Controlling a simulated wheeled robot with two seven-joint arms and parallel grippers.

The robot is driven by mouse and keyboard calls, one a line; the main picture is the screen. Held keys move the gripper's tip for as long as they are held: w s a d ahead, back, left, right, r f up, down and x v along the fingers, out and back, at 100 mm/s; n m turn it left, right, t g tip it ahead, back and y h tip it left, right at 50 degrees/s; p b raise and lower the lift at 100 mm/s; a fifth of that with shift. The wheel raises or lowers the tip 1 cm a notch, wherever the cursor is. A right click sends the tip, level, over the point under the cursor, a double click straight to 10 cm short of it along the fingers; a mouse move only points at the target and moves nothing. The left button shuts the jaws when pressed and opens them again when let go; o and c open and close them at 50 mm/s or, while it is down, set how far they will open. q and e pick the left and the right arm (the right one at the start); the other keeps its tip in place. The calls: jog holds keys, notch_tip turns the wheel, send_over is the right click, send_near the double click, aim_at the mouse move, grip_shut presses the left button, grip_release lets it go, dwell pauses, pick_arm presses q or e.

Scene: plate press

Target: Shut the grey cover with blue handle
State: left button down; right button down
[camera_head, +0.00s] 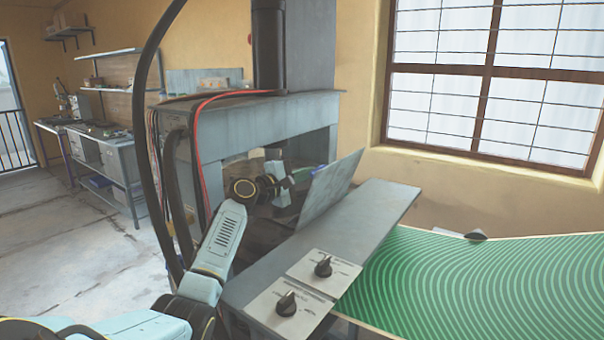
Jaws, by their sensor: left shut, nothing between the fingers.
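The grey cover (330,188) is a flat metal panel at the press. It stands open, tilted up from the grey ledge. A small blue patch (319,168) shows at its upper left edge; I cannot tell if this is the blue handle. My left gripper (291,181) is shut and empty, just left of the cover, in front of the press opening. Whether its fingertips touch the cover is unclear. My right gripper is not in view.
The grey press (270,115) stands behind the cover, with red and black cables at its left. Two control panels with black knobs (323,267) sit on the near ledge. A green patterned table (480,275) lies to the right. The floor at left is clear.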

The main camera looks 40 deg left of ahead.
pick_arm(q)
jog(key=shift+d+m, duration=0.4)
jog(key=shift+d, duration=0.25)
jog(key=d+f+m+g+p, duration=0.1)
jog(key=d+f+m+p, duration=0.1)
jog(key=d+m, duration=0.1)
jog(key=w+d+f+m+y+p, duration=0.1)
jog(key=d+f+m+p, duration=0.1)
jog(key=d+f+m, duration=0.1)
jog(key=d+f+m+g+p, duration=0.1)
jog(key=d+f+m+p, duration=0.1)
jog(key=d, duration=0.4)
jog(key=shift+w+d+f+m+g, duration=0.2)
jog(key=shift+f+m, duration=0.15)
jog(key=shift+m, duration=0.25)
jog(key=shift+w+d+f+m+g, duration=0.1)
jog(key=shift+d+f+m, duration=0.15)
jog(key=shift+m, duration=0.35)
jog(key=shift+d+f+m+y+p, duration=0.25)
jog(key=shift+f+m, duration=0.1)
jog(key=shift+f, duration=0.25)
jog(key=shift+d+f+m+y+p, duration=0.15)
jog(key=shift+f+m+y+p, duration=0.15)
jog(key=shift+f, duration=0.25)
